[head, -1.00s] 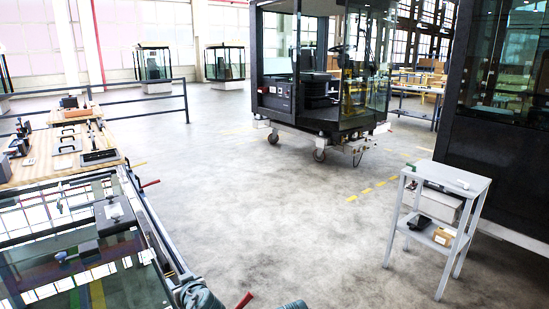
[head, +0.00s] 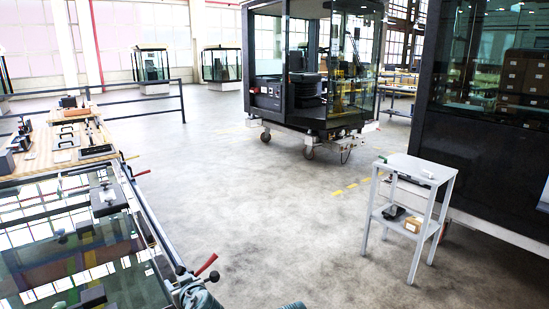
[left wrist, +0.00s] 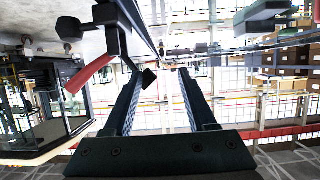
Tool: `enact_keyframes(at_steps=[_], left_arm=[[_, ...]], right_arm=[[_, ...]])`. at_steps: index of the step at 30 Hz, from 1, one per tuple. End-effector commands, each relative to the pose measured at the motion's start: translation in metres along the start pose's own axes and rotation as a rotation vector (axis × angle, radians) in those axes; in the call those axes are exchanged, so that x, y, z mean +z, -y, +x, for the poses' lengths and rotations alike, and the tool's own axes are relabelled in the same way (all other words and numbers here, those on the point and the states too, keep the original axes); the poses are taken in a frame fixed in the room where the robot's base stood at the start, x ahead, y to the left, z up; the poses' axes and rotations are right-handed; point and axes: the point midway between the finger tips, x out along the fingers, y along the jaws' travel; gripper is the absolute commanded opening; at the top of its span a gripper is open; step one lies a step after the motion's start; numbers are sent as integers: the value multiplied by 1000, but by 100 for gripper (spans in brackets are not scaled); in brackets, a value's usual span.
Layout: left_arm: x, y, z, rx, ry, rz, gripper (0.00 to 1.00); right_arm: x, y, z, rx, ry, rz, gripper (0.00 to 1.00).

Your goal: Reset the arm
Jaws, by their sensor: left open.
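My left gripper (left wrist: 160,72) shows in the left wrist view as two dark ridged fingers with a wide gap between them. It is open and nothing is held between the fingers. A red-handled clamp lever (left wrist: 90,72) stands just left of the fingers in that view, and a dark frame edge runs above it. In the head view only teal arm parts of mine show at the bottom edge, near a red clamp lever (head: 207,264) on the glass table's edge. My right gripper is not in view.
A glass-topped table (head: 75,235) fills the lower left, with a wooden tool bench (head: 40,152) behind it. A cab on a wheeled trolley (head: 312,128) stands ahead. A grey two-shelf stand (head: 410,165) is at right, beside a dark cab (head: 480,160). The middle floor is clear.

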Motion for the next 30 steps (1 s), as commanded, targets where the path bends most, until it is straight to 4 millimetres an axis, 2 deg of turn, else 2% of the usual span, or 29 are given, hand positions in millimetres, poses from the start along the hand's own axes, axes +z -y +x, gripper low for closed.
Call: enact_keyframes(at_steps=[2,8,17,23,26,30], left_arm=[[0,0,0,0,0,0,57],[18,-4,-6,-13,74,50,57],[61,-12,-25,-19,250,173,57],[111,-25,-56,23,464,337,57],[140,-33,-80,74,596,445,57],[181,-44,-124,190,794,625,57]], right_arm=[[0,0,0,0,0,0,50],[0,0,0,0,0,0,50],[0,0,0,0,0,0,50],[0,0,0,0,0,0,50],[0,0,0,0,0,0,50],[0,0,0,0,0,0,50]])
